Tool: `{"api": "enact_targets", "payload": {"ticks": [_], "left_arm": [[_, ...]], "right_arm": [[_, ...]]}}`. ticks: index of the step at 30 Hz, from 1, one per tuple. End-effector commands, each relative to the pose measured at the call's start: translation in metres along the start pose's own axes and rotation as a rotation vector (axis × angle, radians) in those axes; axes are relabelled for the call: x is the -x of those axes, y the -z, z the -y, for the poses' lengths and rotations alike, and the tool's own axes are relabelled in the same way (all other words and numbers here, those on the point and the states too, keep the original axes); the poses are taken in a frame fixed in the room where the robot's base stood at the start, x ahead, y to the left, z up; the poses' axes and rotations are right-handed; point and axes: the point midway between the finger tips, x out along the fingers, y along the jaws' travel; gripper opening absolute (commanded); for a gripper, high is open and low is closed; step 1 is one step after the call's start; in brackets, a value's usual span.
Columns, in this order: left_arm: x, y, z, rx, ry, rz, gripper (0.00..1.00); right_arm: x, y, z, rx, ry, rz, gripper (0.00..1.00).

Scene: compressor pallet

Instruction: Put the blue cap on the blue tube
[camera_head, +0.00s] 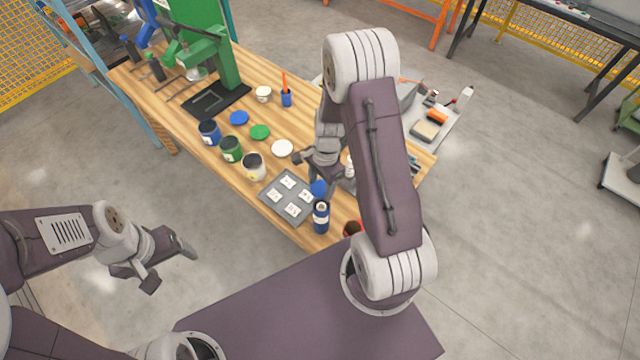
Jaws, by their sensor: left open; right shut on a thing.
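The blue tube (321,218) stands upright near the front edge of the wooden table, with a pale label and its top uncovered. The blue cap (318,188) is just behind and above the tube's top in the picture, apart from it. My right gripper (321,179) is shut on the blue cap; my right arm hides part of the gripper. My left gripper (171,266) is open and empty, over the floor to the left of the table, away from the tube and cap.
A grey tray with white cards (270,204) lies left of the tube. Blue, green and white jars (231,150) and flat lids (260,132) stand and lie farther left. A dark-red pot (352,229) is right of the tube. A green press (222,60) stands at the back left.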

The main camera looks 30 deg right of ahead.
Motion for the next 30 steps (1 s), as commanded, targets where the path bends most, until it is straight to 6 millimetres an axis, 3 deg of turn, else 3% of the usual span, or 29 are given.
{"api": "enact_targets", "payload": {"ticks": [8,20,30], "left_arm": [[-0.007,-0.001,0.000,0.000,0.000,0.000,0.74],[-0.052,-0.006,0.001,0.000,0.000,0.000,0.74],[-0.059,-0.006,0.001,0.000,0.000,0.000,0.74]], "right_arm": [[-0.008,0.001,0.000,0.000,0.000,0.000,0.18],[-0.053,0.006,0.001,0.000,0.000,0.000,0.18],[-0.066,0.008,0.001,0.000,0.000,0.000,0.18]]}}
